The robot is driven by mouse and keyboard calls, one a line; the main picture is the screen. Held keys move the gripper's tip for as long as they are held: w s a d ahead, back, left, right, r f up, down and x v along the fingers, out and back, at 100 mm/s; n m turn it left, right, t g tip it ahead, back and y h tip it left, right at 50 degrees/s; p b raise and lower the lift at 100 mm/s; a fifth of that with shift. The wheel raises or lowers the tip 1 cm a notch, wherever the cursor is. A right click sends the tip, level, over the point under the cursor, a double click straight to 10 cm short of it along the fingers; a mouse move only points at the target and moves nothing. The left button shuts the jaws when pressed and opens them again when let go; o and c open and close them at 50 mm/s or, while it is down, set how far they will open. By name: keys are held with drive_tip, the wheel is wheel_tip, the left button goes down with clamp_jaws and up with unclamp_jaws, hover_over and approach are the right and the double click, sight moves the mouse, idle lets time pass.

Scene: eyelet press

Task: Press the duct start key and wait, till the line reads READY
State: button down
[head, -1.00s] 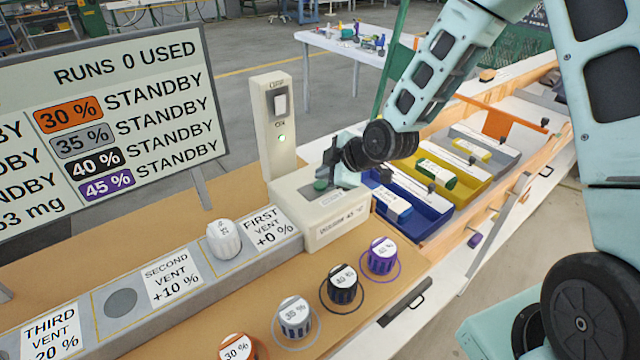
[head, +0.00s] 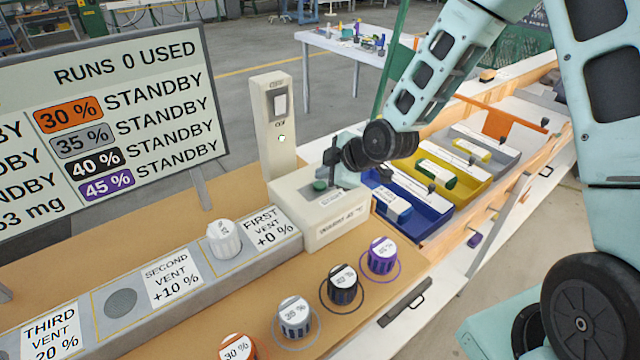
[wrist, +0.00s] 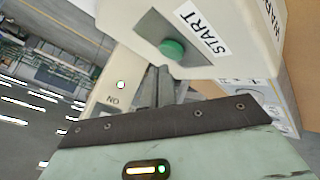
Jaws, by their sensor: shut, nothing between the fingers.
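The green start key (head: 320,185) sits on top of the cream duct box, beside a START label. It also shows in the wrist view (wrist: 172,48), uncovered. My gripper (head: 331,158) is shut and empty, just above and beside the key; the wrist view shows its fingers (wrist: 158,82) just short of the key, with a gap that is hard to judge. The line's board (head: 130,115) reads RUNS 0 USED and STANDBY on each visible row. The lamp (head: 281,138) on the upright post looks white; it shows a red rim in the wrist view (wrist: 121,85).
The cream post (head: 273,160) with a rocker switch (head: 280,103) rises close behind the box. Purple (head: 382,256), black (head: 342,284), grey (head: 295,316) and orange (head: 237,348) knobs stand in front. Blue and yellow trays lie right.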

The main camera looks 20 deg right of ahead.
sight(324, 186)
drive_tip(key=shift+f, duration=0.1)
drive_tip(key=shift+f+b, duration=0.35)
drive_tip(key=shift+b, duration=0.15)
drive_tip(key=shift+f+b, duration=0.4)
drive_tip(key=shift+b, duration=0.05)
idle(0.4)
idle(0.4)
drive_tip(key=shift+r+p, duration=0.6)
drive_tip(key=shift+r, duration=0.25)
drive_tip(key=shift+r, duration=0.1)
wheel_tip(324, 186, up, 5)
drive_tip(key=p, duration=0.3)
drive_tip(key=shift+p, duration=0.35)
